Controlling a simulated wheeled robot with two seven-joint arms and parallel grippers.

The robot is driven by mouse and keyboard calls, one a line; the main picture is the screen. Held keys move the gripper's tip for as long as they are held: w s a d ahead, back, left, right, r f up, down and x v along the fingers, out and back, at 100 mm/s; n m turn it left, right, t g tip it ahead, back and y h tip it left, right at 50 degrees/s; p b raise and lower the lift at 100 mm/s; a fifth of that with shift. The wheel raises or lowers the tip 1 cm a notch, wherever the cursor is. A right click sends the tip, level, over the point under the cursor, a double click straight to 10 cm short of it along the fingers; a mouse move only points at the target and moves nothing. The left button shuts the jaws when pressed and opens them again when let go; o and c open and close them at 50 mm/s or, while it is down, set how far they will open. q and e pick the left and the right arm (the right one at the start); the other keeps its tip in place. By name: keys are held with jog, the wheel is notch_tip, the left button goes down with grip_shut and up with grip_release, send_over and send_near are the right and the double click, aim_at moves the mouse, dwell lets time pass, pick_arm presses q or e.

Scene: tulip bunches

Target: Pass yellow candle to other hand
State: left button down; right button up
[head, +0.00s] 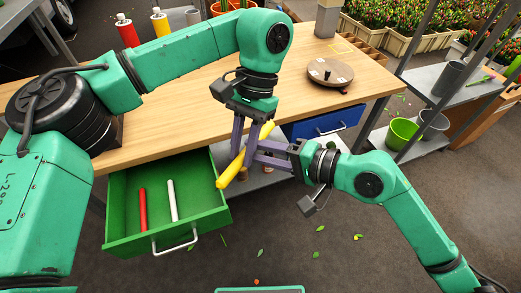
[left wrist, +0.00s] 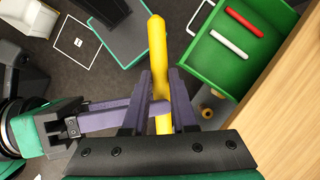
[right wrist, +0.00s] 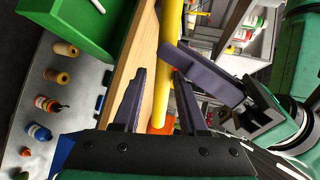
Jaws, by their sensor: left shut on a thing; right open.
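The yellow candle (head: 229,174) is held at a slant in the air between my two arms, in front of the table. My left gripper (head: 243,152) comes from above and is shut on it. In the left wrist view the candle (left wrist: 157,45) stands out past the left fingers. My right gripper (head: 265,152) comes from the right and is open, its fingers by the candle close to the left fingers. In the right wrist view the candle (right wrist: 171,35) appears between the right fingers, with a left finger crossing in front. Whether the right fingers touch it cannot be told.
Below left, an open green drawer (head: 119,219) holds a red candle (head: 143,209) and a white candle (head: 172,200). A blue drawer (head: 330,124) stands partly out behind the right gripper. A round turntable (head: 330,72) sits on the wooden table (head: 190,110).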

grip_shut()
pick_arm(q)
jog(key=c, duration=0.6)
grip_release()
